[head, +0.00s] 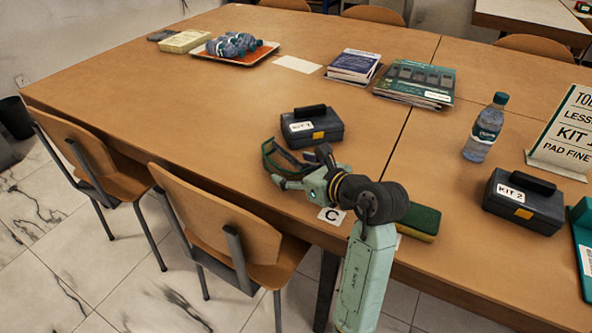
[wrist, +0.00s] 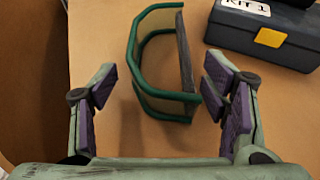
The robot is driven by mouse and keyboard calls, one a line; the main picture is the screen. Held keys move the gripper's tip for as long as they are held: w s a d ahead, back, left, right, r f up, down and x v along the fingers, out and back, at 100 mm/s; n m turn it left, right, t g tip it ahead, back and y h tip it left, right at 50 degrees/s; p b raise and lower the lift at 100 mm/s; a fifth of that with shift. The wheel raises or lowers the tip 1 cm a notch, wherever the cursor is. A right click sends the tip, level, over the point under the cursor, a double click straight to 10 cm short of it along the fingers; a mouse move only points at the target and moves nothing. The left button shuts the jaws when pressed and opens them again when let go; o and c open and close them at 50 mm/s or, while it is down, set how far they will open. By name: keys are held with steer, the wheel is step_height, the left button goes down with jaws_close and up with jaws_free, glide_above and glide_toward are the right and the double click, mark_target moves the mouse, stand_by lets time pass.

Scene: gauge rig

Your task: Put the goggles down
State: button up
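The goggles (head: 269,156) have a green frame, a clear front and a dark strap side. They appear to rest on the wooden table near its front edge, just left of the KIT 1 case. In the wrist view the goggles (wrist: 163,94) stand ahead of my gripper (wrist: 160,92), in line with the gap between its fingers. Neither finger visibly touches the goggles. In the head view my gripper partly covers their right side.
The KIT 1 case (head: 312,128) is close behind my gripper. A card marked C (head: 331,216) and a sponge (head: 422,222) lie near the front edge. A bottle (head: 485,130) and the KIT 2 case (head: 523,203) stand right. The table's left middle is clear; chairs (head: 215,220) line the front.

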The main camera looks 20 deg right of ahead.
steer(key=shift+o, duration=0.2)
steer(key=shift+r+p, duration=0.3)
steer(key=shift+p, duration=0.05)
steer(key=b+v, duration=0.2)
steer(key=v, duration=1)
steer(key=shift+b, duration=0.35)
